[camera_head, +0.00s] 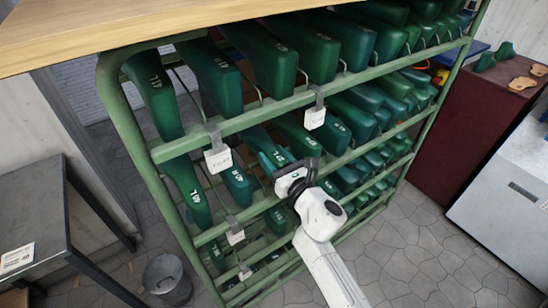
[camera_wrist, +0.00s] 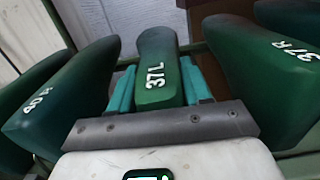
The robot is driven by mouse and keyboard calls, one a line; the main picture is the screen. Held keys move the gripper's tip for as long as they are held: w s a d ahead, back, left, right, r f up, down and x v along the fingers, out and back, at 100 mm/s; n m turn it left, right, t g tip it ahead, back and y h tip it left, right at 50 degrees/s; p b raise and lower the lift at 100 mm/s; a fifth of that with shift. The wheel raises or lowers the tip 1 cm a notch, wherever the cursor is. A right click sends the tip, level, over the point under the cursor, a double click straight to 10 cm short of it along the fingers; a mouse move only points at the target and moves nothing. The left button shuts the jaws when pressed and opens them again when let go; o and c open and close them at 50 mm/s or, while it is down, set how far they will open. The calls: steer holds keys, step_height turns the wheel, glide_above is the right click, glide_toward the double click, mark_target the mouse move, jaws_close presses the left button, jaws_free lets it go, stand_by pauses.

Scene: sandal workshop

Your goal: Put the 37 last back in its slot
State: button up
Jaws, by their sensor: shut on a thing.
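The dark green 37 last, marked 37L (camera_wrist: 157,55), is upright in the middle of the wrist view. The teal fingers of my gripper (camera_wrist: 160,88) are shut on it, one on each side. In the head view my gripper (camera_head: 274,160) reaches into the second row of the green rack (camera_head: 180,147), from the front. The held last is hard to make out there. In the wrist view a last marked 37R (camera_wrist: 285,75) stands to the right. I cannot tell whether the held last's base rests on the rack.
Another green last (camera_wrist: 65,95) with a partly readable mark is close on the left. Rows of lasts fill the rack, with white tags (camera_head: 218,160) on its rails. A wooden top (camera_head: 130,22) lies above. A grey bin (camera_head: 167,279) stands on the floor at left.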

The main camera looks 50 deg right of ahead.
steer(key=o, duration=1.1)
steer(key=shift+f, duration=0.1)
steer(key=shift+s, duration=0.2)
steer(key=shift+b+v, duration=1.2)
steer(key=shift+v, duration=4)
